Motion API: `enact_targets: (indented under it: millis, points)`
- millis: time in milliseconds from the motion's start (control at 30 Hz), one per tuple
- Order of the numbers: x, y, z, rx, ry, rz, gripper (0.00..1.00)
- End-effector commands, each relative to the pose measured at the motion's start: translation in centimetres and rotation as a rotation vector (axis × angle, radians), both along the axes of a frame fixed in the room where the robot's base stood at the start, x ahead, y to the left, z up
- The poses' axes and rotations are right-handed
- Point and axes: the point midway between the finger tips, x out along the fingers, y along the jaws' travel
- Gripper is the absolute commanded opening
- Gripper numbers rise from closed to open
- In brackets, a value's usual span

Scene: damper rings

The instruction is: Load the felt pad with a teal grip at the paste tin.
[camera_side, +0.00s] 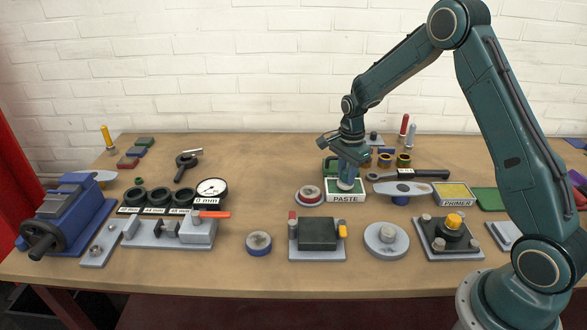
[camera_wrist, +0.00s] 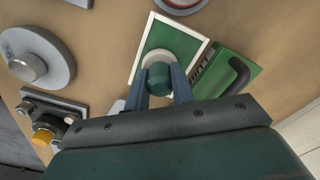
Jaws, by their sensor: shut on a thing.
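The felt pad (camera_wrist: 155,59) is a pale round disc under a teal grip (camera_wrist: 159,80). My gripper (camera_wrist: 161,88) is shut on the teal grip, one finger on each side. The paste tin (camera_side: 346,197) is a shallow white-rimmed tray labelled PASTE, with a green inside (camera_wrist: 167,37) in the wrist view. The pad is over the tin, within its rim. In the side view my gripper (camera_side: 347,180) points down at the tin, and the pad looks low in it. Whether the pad touches the tin's green surface I cannot tell.
A green LUB-labelled box with a black handle (camera_wrist: 225,75) stands close beside the tin. A round red-and-white piece (camera_side: 309,195) is left of the tin. A grey arm-shaped part (camera_side: 402,188) and the PRIMER tin (camera_side: 454,195) are to the right. Front fixtures include a black block (camera_side: 318,233).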

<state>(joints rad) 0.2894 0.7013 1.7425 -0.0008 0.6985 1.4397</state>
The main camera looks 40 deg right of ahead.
Motion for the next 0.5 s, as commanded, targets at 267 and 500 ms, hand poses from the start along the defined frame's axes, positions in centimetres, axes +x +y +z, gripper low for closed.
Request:
enact_targets:
  millis: [267,500]
  points:
    - [0.01,0.0,-0.24,0.0,0.0,0.0,0.06]
    - [0.0,0.0,-0.46,0.0,0.0,0.0,0.06]
